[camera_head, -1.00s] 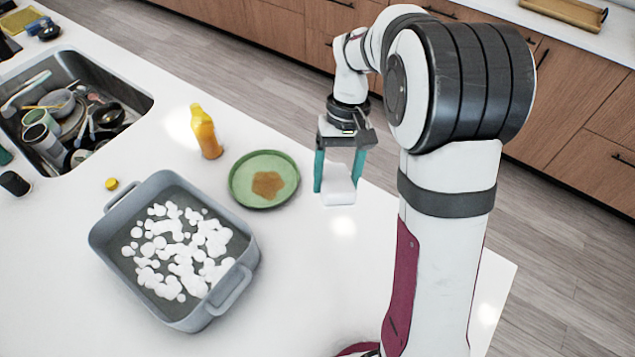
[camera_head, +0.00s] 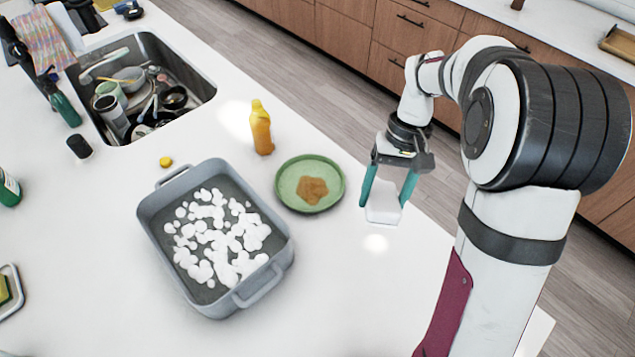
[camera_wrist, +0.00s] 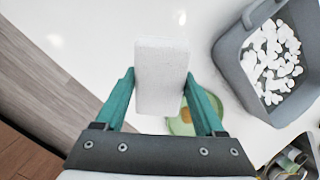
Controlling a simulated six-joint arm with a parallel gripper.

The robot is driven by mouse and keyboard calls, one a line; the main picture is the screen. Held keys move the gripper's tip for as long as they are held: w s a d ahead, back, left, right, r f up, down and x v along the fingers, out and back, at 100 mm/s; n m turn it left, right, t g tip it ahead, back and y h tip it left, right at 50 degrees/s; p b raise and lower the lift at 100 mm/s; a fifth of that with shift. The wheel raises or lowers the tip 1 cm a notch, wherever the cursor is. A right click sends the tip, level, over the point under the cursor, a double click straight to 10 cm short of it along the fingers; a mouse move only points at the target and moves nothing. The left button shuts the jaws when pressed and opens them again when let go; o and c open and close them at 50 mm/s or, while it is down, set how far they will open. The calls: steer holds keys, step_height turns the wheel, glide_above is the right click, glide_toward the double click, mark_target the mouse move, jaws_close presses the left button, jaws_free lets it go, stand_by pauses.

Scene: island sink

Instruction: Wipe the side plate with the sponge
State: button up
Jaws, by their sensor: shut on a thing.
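The side plate (camera_head: 310,183) is green and round, with a brown stain (camera_head: 312,190) on it. It lies flat on the white counter. My gripper (camera_head: 384,208) is shut on a white block-shaped sponge (camera_head: 382,213), to the right of the plate and apart from it. In the wrist view the sponge (camera_wrist: 160,75) sits between the teal fingers (camera_wrist: 160,88). The plate (camera_wrist: 182,125) shows there partly, behind the sponge and the right finger.
A grey-blue basin (camera_head: 165,205) with white foam stands left of the plate. A yellow-orange bottle (camera_head: 261,130) stands behind, with a yellow cap (camera_head: 166,161) to its left. A sink (camera_head: 190,68) full of dishes is at the back left. The front counter is clear.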

steer(key=w+a+f+n+t+h, duration=0.1)
steer(key=w+a+n, duration=0.4)
steer(key=a, duration=0.4)
steer(key=w+a+f+n+t+h, duration=0.1)
steer(key=w+a+n+t, duration=0.1)
steer(key=w+a+n, duration=0.4)
steer(key=a+f, duration=0.1)
steer(key=a+f+m, duration=0.1)
steer(key=f, duration=0.1)
steer(key=a+f+m, duration=0.1)
steer(key=f, duration=0.1)
steer(key=shift+w, duration=0.35)
steer(key=shift+r, duration=0.5)
